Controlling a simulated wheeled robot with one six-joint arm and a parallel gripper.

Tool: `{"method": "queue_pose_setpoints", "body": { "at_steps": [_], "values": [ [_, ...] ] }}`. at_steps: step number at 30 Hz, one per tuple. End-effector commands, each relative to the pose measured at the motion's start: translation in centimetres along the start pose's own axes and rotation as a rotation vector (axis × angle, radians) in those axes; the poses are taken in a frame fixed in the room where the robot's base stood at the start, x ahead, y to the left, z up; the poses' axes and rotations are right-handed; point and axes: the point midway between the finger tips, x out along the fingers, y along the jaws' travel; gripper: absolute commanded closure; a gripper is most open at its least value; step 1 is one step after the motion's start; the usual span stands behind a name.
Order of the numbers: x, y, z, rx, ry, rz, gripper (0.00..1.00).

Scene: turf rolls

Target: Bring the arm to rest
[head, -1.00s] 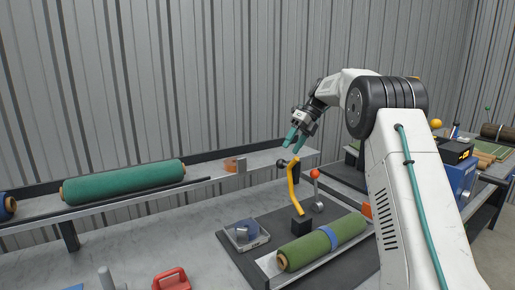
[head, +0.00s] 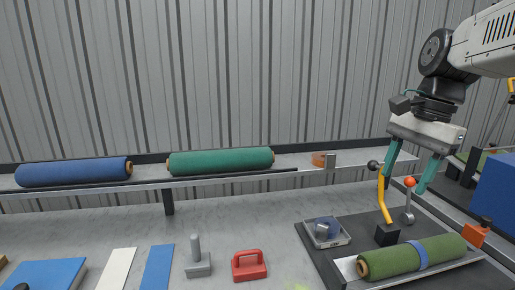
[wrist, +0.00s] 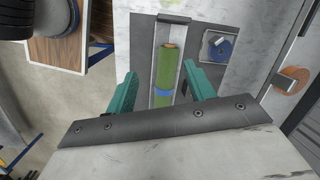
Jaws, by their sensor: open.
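My gripper (head: 408,172) hangs at the right of the head view with its two teal fingers spread apart and nothing between them. In the wrist view my gripper (wrist: 161,93) also shows open, its fingers on either side of the green turf roll, seen from above. That green turf roll (head: 395,262) lies in a metal tray, with a blue band (head: 420,254) around it. It also shows in the wrist view (wrist: 167,67). The fingers are above the roll and apart from it. Part of my arm runs out of the head view at the upper right.
A yellow lever (head: 383,200) and a red-knobbed lever (head: 409,198) stand close to the gripper. A shelf (head: 230,179) behind holds a blue roll (head: 75,171) and a teal roll (head: 220,161).

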Motion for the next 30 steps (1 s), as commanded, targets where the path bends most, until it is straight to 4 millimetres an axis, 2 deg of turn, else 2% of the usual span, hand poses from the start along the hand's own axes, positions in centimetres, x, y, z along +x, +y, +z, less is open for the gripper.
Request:
{"method": "queue_pose_setpoints", "body": {
  "at_steps": [1,6,9,12,18,30],
  "values": [
    [0.7,2.1,1.7,-0.113,0.026,0.003,0.46],
    [4.2,8.3,5.5,-0.511,0.109,0.036,0.46],
    [6.5,11.5,7.0,-0.719,0.149,0.062,0.46],
    [8.4,13.8,7.9,-0.88,0.177,0.086,0.46],
    [10.4,15.9,8.5,-1.035,0.201,0.114,0.46],
    [10.5,16.0,8.5,-1.044,0.201,0.116,0.46]
  ]
}}
